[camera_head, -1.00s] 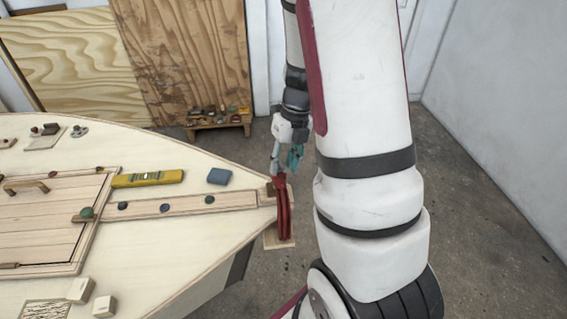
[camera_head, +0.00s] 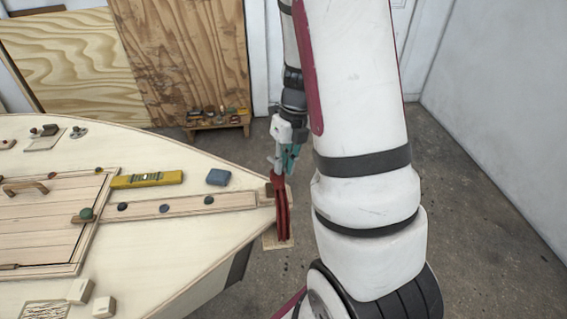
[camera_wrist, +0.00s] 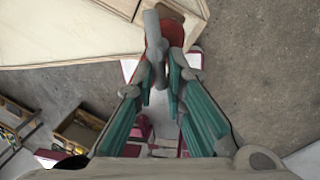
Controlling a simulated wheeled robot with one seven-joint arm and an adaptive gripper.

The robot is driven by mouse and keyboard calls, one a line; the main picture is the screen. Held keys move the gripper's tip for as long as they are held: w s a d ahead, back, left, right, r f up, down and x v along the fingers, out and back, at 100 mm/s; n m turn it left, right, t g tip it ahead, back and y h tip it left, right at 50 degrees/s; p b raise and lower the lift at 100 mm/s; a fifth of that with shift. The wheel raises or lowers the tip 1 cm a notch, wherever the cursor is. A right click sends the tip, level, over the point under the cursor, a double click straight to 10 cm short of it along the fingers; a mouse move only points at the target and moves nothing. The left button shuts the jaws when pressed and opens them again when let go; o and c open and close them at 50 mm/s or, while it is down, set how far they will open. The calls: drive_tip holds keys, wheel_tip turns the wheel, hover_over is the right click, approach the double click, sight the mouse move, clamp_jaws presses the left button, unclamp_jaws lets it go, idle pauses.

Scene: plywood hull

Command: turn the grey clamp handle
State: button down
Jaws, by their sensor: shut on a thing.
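The red clamp (camera_head: 283,212) sits at the pointed tip of the plywood hull; its red body shows at the top of the wrist view (camera_wrist: 175,33). The grey clamp handle (camera_wrist: 154,38) stands out from the clamp towards my gripper, with a rounded crosspiece at its near end. My gripper (camera_wrist: 161,78) has teal-lined fingers, one on each side of the handle's near end, and is shut on it. In the head view my gripper (camera_head: 287,160) is just above the clamp, pointing down. The exact finger contact is partly hidden.
A small wooden bench (camera_head: 217,124) with objects stands behind. The floor right of my arm is clear.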

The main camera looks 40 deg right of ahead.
drive_tip(key=n, duration=0.3)
drive_tip(key=n+g+p, duration=0.1)
drive_tip(key=n, duration=0.1)
drive_tip(key=shift+w+d, duration=0.1)
drive_tip(key=shift+d, duration=0.25)
drive_tip(key=n, duration=0.5)
drive_tip(key=w+n+g+h, duration=0.1)
drive_tip(key=n, duration=0.4)
drive_tip(key=w+d+n+h, duration=0.1)
drive_tip(key=n, duration=0.4)
drive_tip(key=shift+w+p, duration=0.2)
drive_tip(key=shift+p, duration=0.15)
drive_tip(key=n, duration=0.3)
drive_tip(key=n+h, duration=0.1)
drive_tip(key=n, duration=0.1)
drive_tip(key=shift+w+a+p, duration=0.2)
drive_tip(key=shift+w+p, duration=0.1)
drive_tip(key=n, duration=0.3)
drive_tip(key=n+h+p, duration=0.1)
drive_tip(key=shift+w+a, duration=0.25)
drive_tip(key=shift+a, duration=0.1)
drive_tip(key=shift+w+a+n+t+p, duration=0.15)
drive_tip(key=shift+n+t+p, duration=0.1)
drive_tip(key=shift+n, duration=0.75)
drive_tip(key=shift+a+n+t+p, duration=0.1)
drive_tip(key=shift+n+t, duration=0.15)
drive_tip(key=shift+n, duration=0.75)
drive_tip(key=shift+f, duration=0.1)
